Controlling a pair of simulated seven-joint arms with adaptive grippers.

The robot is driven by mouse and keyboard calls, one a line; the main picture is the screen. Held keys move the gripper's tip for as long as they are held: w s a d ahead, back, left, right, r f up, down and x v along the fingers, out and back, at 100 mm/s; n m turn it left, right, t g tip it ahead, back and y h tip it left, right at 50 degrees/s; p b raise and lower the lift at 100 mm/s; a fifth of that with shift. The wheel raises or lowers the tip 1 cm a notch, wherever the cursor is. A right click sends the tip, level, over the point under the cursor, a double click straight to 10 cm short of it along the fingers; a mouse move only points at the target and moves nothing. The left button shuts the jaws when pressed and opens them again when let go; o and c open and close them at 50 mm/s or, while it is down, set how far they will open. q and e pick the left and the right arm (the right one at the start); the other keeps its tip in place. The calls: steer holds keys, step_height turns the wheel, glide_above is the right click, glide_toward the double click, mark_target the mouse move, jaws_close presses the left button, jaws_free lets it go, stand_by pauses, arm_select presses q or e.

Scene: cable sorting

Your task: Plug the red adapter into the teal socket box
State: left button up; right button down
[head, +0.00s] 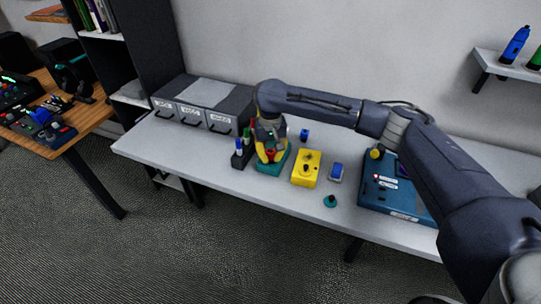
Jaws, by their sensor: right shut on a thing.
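The teal socket box (272,170) sits on the white table, left of a yellow box. My right gripper (269,157) points down over it, with yellow fingers shut on the red adapter (270,155). Only a small red part of the adapter shows between the fingers. The adapter is at or just above the top of the teal box; I cannot tell whether it is seated. The gripper hides most of the box's top. My left gripper is not in view.
A yellow box (306,168) with a dark plug stands to the right. Near it are a blue piece (336,172), a small blue piece (304,134) and a teal piece (331,202). A dark holder (240,159) is close left. Grey drawers (206,100) stand behind; a blue case (385,194) lies right.

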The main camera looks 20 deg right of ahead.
steer(key=shift+f, duration=0.4)
stand_by(0.4)
steer(key=c, duration=0.8)
jaws_free()
steer(key=shift+r, duration=0.1)
steer(key=shift+r, duration=3.4)
